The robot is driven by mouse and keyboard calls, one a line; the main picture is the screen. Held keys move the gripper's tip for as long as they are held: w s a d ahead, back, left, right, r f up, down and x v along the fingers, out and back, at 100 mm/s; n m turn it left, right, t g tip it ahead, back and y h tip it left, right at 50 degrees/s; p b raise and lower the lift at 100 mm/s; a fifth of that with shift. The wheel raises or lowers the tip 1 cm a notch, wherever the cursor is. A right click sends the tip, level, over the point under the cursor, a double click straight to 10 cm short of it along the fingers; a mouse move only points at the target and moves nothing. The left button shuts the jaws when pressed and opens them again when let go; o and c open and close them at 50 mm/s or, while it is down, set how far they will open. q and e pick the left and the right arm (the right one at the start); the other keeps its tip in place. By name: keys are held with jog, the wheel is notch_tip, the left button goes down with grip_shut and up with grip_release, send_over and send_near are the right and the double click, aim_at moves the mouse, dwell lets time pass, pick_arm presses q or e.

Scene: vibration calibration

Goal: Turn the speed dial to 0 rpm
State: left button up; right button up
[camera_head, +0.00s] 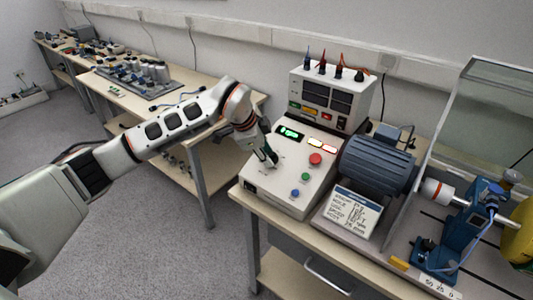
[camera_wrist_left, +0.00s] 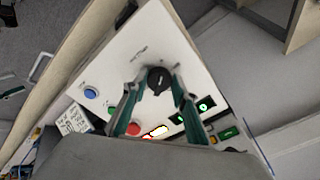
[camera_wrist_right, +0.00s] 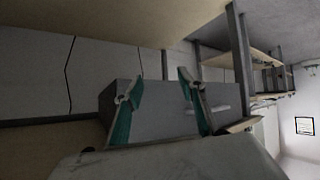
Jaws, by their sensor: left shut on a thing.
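The speed dial (camera_wrist_left: 159,79) is a round black knob on the sloping white top of the control box (camera_head: 262,193). In the left wrist view it sits between the fingertips of my left gripper (camera_wrist_left: 154,80), which is shut on it. In the head view the left gripper (camera_head: 269,160) reaches down onto the panel and hides the dial. The dial's scale marks are too small to read. My right gripper (camera_wrist_right: 159,86) shows only in its own wrist view, with its fingers apart and nothing between them.
The panel bears a red button (camera_head: 316,159), a green button (camera_head: 305,177), a blue button (camera_head: 295,193) and lit displays (camera_head: 290,133). A blue motor (camera_head: 378,165) stands to the right. A meter unit (camera_head: 331,97) with cables stands behind. Another bench (camera_head: 205,77) is at the left.

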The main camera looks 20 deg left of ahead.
pick_arm(q)
jog(key=shift+n, duration=0.6)
jog(key=o, duration=1.1)
jog(key=shift+c, duration=0.2)
jog(key=shift+r, duration=0.1)
jog(key=v, duration=1.2)
jog(key=shift+s, duration=0.15)
